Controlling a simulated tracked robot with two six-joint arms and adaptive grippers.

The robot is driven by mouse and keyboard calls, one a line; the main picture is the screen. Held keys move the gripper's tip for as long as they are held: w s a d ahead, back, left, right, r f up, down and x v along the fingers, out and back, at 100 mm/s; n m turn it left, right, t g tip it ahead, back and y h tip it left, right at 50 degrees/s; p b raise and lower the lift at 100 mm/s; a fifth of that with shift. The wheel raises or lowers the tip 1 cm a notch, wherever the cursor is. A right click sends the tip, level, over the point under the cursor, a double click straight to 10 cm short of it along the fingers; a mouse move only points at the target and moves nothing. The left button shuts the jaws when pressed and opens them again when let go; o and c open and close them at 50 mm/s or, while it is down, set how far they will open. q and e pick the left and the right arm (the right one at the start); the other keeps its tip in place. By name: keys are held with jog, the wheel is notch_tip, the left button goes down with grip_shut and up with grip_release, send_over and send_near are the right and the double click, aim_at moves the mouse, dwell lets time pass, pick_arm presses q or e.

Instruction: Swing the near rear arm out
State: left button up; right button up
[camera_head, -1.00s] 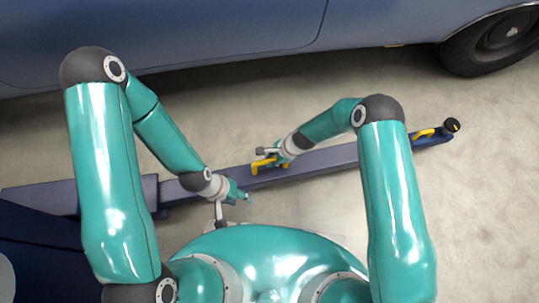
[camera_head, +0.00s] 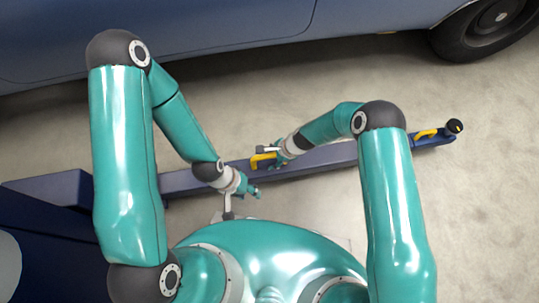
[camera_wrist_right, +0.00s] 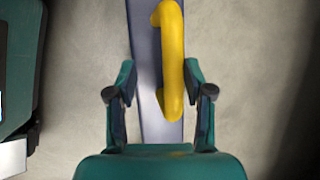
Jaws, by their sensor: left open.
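The near rear arm is a long blue-grey bar (camera_head: 325,157) running from the dark blue base at left to a round black pad (camera_head: 454,126) at right. A yellow handle (camera_head: 263,160) stands on it, and it fills the middle of the right wrist view (camera_wrist_right: 172,55). My right gripper (camera_head: 274,151) is at this handle. In the right wrist view its fingers (camera_wrist_right: 161,95) are apart, one on each side of the handle; the right one is close to it, contact unclear. My left gripper (camera_head: 256,192) is open and empty, just on the near side of the bar.
A blue car (camera_head: 200,40) with a dark wheel (camera_head: 490,28) stands along the far side. A second yellow handle (camera_head: 425,133) sits near the bar's pad end. The dark blue base (camera_head: 50,235) fills the lower left. Bare floor (camera_head: 485,220) is open at right.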

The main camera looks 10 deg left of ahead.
dwell(0.3)
jog(key=v, duration=1.2)
